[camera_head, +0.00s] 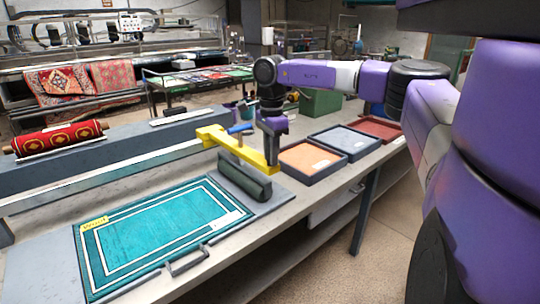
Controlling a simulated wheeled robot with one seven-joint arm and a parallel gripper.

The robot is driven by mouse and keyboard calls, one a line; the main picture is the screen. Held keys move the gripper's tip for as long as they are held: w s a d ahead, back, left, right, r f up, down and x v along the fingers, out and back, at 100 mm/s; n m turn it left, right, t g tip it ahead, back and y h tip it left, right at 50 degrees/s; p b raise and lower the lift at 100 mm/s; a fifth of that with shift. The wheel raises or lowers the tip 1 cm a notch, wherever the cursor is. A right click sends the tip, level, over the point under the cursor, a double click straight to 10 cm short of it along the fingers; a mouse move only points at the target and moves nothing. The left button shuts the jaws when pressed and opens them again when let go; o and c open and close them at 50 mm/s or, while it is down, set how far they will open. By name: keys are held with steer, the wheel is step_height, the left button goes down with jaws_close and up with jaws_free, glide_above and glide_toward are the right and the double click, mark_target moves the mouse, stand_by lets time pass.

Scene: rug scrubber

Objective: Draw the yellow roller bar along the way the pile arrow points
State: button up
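The yellow roller bar (239,150) runs slantwise beyond the near edge of the worktable, above a dark green roller-like block (245,180). A small blue T-shaped piece (240,129) stands at its middle. My gripper (271,160) points down at the bar's right end, touching or just in front of it; its fingers are too small and dark to tell their opening. The teal rug (160,232) with white border lines lies flat on a grey board at the left front. A yellow tag (94,223) with small marks lies at its far left corner; no arrow is readable.
A white label (225,219) lies on the rug's right side, and a grey handle (187,263) is at the board's front edge. Trays with orange (305,157), grey (345,140) and red (380,127) contents stand to the right. A rolled red rug (55,137) lies at the left.

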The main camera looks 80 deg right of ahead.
steer(key=o, duration=0.3)
steer(key=shift+s+d, duration=0.25)
steer(key=shift+o, duration=0.3)
steer(key=shift+w, duration=0.1)
steer(key=shift+a, duration=0.1)
steer(key=shift+r, duration=0.1)
step_height(320, 180, up, 8)
steer(key=shift+f, duration=0.15)
